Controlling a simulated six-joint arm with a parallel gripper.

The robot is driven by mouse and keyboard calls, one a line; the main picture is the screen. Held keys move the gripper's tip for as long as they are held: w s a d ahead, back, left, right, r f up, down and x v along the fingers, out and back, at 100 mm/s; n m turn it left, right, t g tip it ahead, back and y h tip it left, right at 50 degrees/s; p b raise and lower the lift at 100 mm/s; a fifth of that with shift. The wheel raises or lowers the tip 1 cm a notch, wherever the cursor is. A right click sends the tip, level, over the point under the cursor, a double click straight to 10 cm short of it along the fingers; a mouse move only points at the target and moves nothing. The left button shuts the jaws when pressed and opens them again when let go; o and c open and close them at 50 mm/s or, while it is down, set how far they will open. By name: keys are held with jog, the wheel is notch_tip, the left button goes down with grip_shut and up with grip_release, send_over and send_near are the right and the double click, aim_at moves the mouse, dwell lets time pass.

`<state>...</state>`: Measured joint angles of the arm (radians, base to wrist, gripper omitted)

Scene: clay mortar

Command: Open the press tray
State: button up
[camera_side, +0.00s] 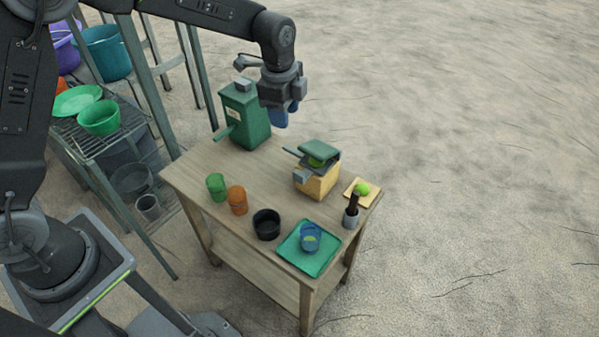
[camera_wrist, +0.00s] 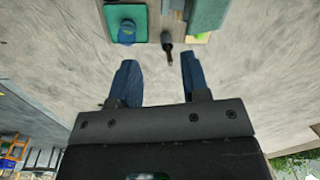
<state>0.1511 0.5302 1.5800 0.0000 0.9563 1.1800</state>
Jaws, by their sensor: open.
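The press looks like a small tan box with a dark green lid (camera_side: 320,153) and a handle at its left, standing on the right part of the wooden table.
A tall green box (camera_side: 247,120) with a side handle stands at the back left. Green (camera_side: 216,187), orange (camera_side: 237,200) and black cups (camera_side: 266,224) stand in front. A teal tray (camera_side: 291,252) holds a blue cup (camera_side: 310,236). A dark-handled tool (camera_side: 353,203) stands near a lime (camera_side: 362,188).

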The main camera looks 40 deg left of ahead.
aim_at(300, 173)
jog(key=w+f+m, duration=0.1)
jog(key=f, duration=0.6)
jog(key=w+d+f+m, duration=0.1)
jog(key=f, duration=1.2)
jog(key=shift+w+d+f+m+g, duration=0.3)
jog(key=shift+w+d+m+g, duration=0.1)
grip_shut()
